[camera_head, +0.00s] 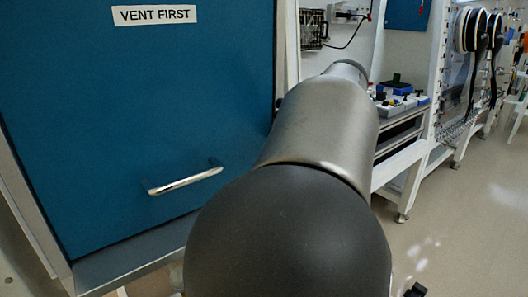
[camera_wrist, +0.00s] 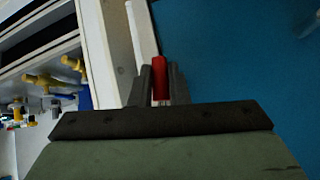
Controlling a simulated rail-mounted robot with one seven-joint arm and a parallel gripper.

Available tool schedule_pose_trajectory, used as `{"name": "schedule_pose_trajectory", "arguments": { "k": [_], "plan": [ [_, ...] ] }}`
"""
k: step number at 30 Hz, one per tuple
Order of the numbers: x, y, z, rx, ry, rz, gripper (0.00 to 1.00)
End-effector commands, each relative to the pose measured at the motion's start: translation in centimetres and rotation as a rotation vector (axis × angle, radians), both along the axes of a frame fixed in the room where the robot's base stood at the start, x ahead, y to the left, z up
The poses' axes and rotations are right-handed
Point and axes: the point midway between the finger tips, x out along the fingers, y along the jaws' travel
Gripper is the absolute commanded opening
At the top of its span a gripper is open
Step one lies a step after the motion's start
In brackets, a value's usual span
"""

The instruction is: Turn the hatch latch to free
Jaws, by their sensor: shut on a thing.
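The hatch is a blue panel (camera_head: 140,110) with a "VENT FIRST" label (camera_head: 154,15) and a silver bar handle (camera_head: 185,181); it looks closed. In the wrist view the blue panel (camera_wrist: 240,60) fills the right side. A red latch handle (camera_wrist: 160,79) stands between the two dark fingers of my gripper (camera_wrist: 160,86), by the pale frame at the panel's edge. The gripper is shut on it. In the head view my own arm covers the gripper and the latch.
Yellow valve fittings (camera_wrist: 42,80) and shelving lie left in the wrist view. In the head view a white bench (camera_head: 405,150) with small devices (camera_head: 403,100) stands right of my arm, and round glove ports (camera_head: 475,30) are farther back. The floor (camera_head: 460,230) at right is clear.

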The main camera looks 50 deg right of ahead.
Motion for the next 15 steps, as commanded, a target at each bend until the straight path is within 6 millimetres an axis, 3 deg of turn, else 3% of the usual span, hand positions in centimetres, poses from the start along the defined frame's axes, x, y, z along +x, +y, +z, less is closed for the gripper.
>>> {"name": "schedule_pose_trajectory", "arguments": {
  "k": [15],
  "plan": [
    [-0.31,-1.11,-0.05,-0.169,0.046,-0.002,0.00]
  ]
}}
